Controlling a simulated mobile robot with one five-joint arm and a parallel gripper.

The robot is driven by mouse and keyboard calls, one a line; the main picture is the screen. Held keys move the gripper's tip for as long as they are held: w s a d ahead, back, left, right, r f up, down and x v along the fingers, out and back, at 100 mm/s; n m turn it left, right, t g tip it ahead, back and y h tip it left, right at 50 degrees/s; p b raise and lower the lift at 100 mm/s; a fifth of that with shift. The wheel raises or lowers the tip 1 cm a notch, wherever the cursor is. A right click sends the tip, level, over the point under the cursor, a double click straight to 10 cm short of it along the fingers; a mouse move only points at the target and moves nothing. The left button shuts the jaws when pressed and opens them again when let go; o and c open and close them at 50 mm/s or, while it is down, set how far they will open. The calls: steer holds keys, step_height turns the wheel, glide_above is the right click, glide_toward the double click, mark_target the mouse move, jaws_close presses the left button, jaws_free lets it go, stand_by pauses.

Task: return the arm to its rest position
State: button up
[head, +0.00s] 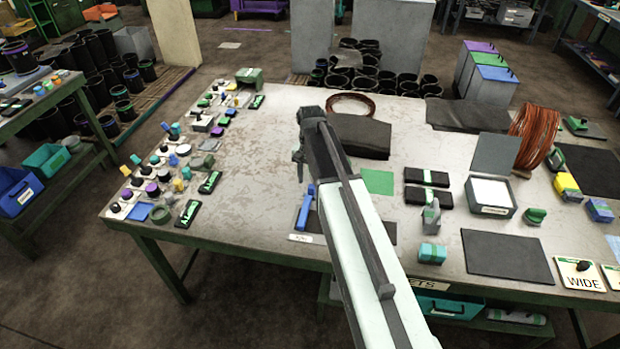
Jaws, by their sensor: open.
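My arm reaches up from the bottom right of the head view over the worktable (262,150). My gripper (299,165) is at the arm's far end, above the left-middle part of the tabletop. It is open, and I see nothing between its jaws. The upper arm link hides part of the table behind it. A blue tool-like piece (305,208) lies on the table just below the gripper in the picture, apart from it.
Several small coloured parts line the table's left side. A coil of copper-coloured wire (537,138) stands at the right. A dark block (360,137) and a wire ring (350,105) lie behind the arm. A grey tray (491,211) is right of it. The left-middle tabletop is clear.

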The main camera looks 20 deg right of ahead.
step_height(320, 180, up, 4)
steer(key=shift+f+p, duration=0.25)
steer(key=shift+p, duration=0.75)
steer(key=shift+f, duration=0.1)
steer(key=shift+a, duration=0.1)
steer(key=shift+n, duration=0.6)
steer(key=s+a, duration=0.1)
steer(key=s, duration=0.1)
steer(key=s+a, duration=0.1)
steer(key=s, duration=0.1)
steer(key=s+a, duration=0.1)
steer(key=s, duration=0.2)
steer(key=shift+a, duration=0.2)
steer(key=s+a+n, duration=0.1)
steer(key=s+n, duration=0.3)
steer(key=s, duration=0.5)
steer(key=shift+s+a, duration=0.15)
steer(key=shift+s, duration=0.25)
steer(key=shift+c, duration=1)
steer(key=shift+a, duration=0.1)
